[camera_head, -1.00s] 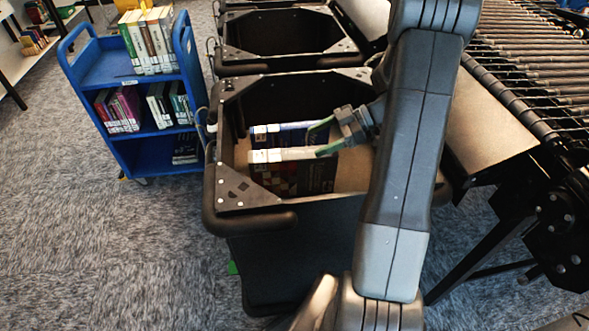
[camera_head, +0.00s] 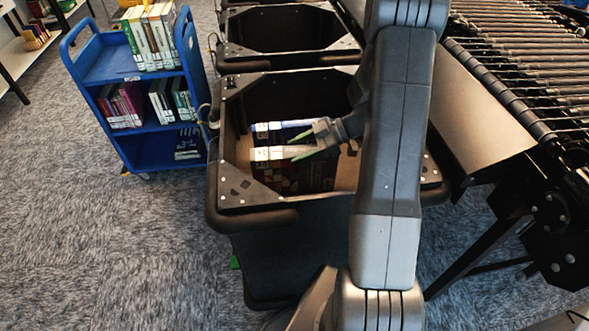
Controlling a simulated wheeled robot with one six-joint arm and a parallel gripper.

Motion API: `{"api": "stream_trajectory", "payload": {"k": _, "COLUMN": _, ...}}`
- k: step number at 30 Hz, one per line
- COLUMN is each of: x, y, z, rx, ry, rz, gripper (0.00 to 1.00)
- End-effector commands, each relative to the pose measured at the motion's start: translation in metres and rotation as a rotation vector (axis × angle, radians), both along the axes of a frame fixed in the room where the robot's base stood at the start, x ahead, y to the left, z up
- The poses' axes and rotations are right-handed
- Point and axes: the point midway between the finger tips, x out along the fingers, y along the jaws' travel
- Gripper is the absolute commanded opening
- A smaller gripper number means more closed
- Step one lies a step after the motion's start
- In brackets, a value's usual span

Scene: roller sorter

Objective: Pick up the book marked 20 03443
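Two books stand spine up in the near black bin (camera_head: 262,218). One has a blue spine with a white label (camera_head: 262,127), and the other, nearer one has a pale spine (camera_head: 275,153) and a dark patterned cover. The label text is too small to read, so I cannot tell which is 20 03443. My gripper (camera_head: 303,145) is inside the bin at the right end of the spines. Its green-tipped fingers are apart, one near the gap between the books and one over the pale spine. Whether they touch a book cannot be told.
A blue book cart (camera_head: 188,62) with several books stands left of the bin. More black bins (camera_head: 232,52) line up behind. A roller conveyor (camera_head: 520,75) is on the right. Carpet (camera_head: 110,240) is clear at front left. The bin's rim surrounds my gripper.

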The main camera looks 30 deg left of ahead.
Motion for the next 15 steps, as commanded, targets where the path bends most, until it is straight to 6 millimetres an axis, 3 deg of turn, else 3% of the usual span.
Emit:
{"api": "stream_trajectory", "payload": {"k": 1, "x": 0.0002, "y": -0.0001, "z": 0.0001, "rx": 0.0, "ry": 0.0, "rz": 0.0, "gripper": 0.43}}
{"api": "stream_trajectory", "payload": {"k": 8, "x": 0.0001, "y": -0.0002, "z": 0.0002, "rx": 0.0, "ry": 0.0, "rz": 0.0, "gripper": 0.0}}
{"api": "stream_trajectory", "payload": {"k": 15, "x": 0.0002, "y": 0.0002, "z": 0.0013, "rx": 0.002, "ry": 0.001, "rz": 0.0, "gripper": 0.0}}
